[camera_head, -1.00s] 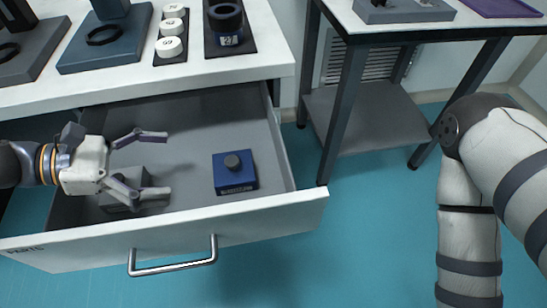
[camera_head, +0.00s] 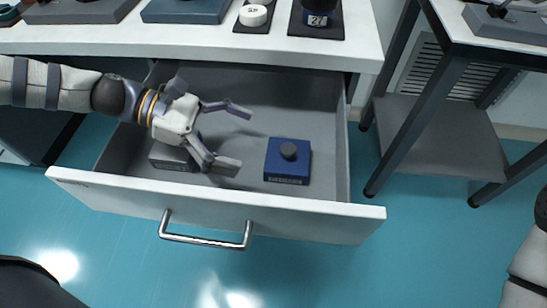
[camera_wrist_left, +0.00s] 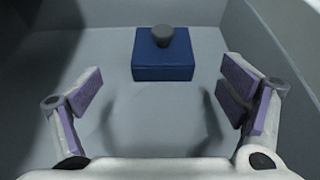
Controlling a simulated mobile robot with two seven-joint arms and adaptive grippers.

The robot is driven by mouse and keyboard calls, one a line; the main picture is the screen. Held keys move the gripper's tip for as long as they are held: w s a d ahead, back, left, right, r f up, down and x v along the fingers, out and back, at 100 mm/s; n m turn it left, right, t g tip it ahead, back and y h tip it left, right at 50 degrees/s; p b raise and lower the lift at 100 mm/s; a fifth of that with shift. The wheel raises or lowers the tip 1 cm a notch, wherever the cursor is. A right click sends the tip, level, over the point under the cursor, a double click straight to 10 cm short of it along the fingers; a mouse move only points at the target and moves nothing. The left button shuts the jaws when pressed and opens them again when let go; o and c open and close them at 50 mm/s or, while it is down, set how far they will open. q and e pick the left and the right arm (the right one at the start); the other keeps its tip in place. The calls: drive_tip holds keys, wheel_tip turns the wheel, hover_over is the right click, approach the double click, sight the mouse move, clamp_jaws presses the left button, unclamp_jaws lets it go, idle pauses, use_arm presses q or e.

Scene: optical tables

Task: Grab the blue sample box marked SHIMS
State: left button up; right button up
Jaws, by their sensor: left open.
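The blue sample box (camera_head: 288,166) with a dark round knob sits in the right part of the open drawer (camera_head: 275,105). A label strip runs along its front, too small to read. My left gripper (camera_head: 240,138) is inside the drawer, left of the box, open with its fingers pointing toward it. In the left wrist view the blue box (camera_wrist_left: 163,62) stands ahead, beyond and between the spread fingertips of the left gripper (camera_wrist_left: 160,92), apart from them. A grey box (camera_head: 172,158) lies partly hidden behind my left gripper. My right gripper is out of view.
The drawer's white front with a metal handle (camera_head: 205,241) and its side walls bound the space around the box. The white tabletop (camera_head: 180,38) with several items overhangs the back of the drawer. A second table (camera_head: 440,110) stands to the right.

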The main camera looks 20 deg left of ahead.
sight(299, 157)
use_arm(q)
drive_tip(key=shift+s+a+f, duration=0.1)
drive_tip(key=shift+a, duration=0.15)
drive_tip(key=b+x, duration=0.2)
drive_tip(key=x, duration=0.1)
drive_tip(key=b+x, duration=0.1)
drive_tip(key=x, duration=0.1)
drive_tip(key=shift+s+d+f, duration=0.1)
drive_tip(key=shift+d+f, duration=0.1)
drive_tip(key=shift+f, duration=0.15)
drive_tip(key=d, duration=0.2)
drive_tip(key=w+d+b, duration=0.1)
drive_tip(key=d, duration=0.1)
drive_tip(key=d+b, duration=0.1)
drive_tip(key=d, duration=0.1)
drive_tip(key=shift+w+d+f, duration=0.35)
drive_tip(key=shift+w+f, duration=0.05)
drive_tip(key=shift+r, duration=0.15)
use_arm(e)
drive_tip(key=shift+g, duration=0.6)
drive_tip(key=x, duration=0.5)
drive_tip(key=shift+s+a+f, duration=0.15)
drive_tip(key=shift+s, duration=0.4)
use_arm(q)
drive_tip(key=c, duration=1.4)
